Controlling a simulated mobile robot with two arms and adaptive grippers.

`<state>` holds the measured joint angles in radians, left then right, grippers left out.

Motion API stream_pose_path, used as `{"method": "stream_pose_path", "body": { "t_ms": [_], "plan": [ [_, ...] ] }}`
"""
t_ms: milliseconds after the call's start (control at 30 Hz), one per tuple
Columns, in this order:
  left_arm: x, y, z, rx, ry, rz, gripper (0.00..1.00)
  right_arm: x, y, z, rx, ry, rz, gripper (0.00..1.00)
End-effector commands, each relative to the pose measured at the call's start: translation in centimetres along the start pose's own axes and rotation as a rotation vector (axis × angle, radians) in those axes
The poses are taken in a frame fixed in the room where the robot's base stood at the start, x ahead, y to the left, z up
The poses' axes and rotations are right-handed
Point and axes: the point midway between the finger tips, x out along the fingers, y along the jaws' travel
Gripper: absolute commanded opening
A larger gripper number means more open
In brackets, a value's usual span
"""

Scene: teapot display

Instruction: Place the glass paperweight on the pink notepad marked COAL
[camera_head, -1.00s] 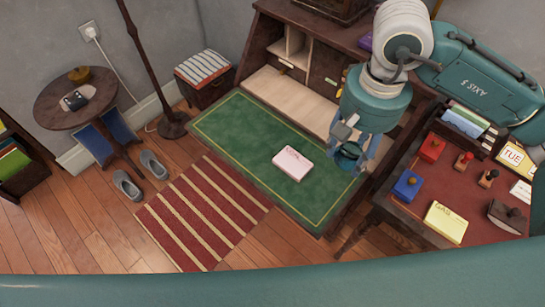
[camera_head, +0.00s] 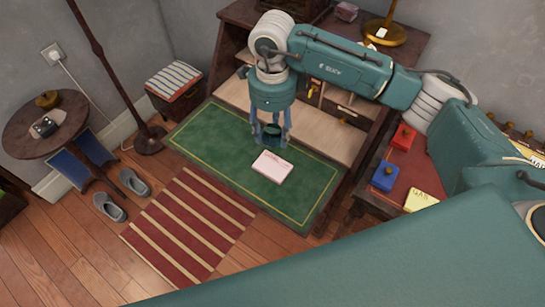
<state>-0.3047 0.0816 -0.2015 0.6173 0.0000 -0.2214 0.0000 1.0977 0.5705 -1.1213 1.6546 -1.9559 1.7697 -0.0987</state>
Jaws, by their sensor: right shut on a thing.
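The pink notepad (camera_head: 272,168) lies on the green desk mat (camera_head: 213,155) of the open writing desk. Its lettering is too small to read surely. My right gripper (camera_head: 271,138) points down just behind the notepad in the picture. It is shut on the glass paperweight (camera_head: 271,132), a dark greenish piece mostly hidden between the fingers. The paperweight appears to be above the mat and not over the middle of the notepad. I cannot tell its exact height. My left gripper is not in view.
A side table at the right bears a red box (camera_head: 404,137), a blue box (camera_head: 388,177) and a yellow notepad (camera_head: 420,201). The desk's pigeonholes stand behind the mat. The mat is clear left and right of the pink notepad. A lamp pole (camera_head: 108,65) stands at left.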

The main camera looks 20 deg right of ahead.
Motion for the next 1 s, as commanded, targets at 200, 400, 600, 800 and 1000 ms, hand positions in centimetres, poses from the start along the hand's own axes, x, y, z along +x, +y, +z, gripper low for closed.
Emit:
{"method": "stream_pose_path", "body": {
  "t_ms": [200, 400, 600, 800, 1000],
  "plan": [
    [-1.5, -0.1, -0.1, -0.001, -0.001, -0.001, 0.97, 5.5, 0.1, 0.0, -0.001, 0.001, 0.004, 0.12],
    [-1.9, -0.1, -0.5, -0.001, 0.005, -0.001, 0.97, 8.4, 0.0, 0.1, -0.002, -0.001, 0.000, 0.12],
    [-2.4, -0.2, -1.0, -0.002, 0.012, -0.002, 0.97, 10.6, 0.1, 0.0, -0.002, 0.001, 0.001, 0.12],
    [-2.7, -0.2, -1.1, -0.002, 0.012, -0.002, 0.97, 13.0, 0.0, 0.0, -0.002, -0.001, -0.001, 0.12],
    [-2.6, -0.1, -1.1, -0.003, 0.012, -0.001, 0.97, 13.1, -0.1, 0.1, -0.003, -0.002, -0.002, 0.12]
  ]
}}
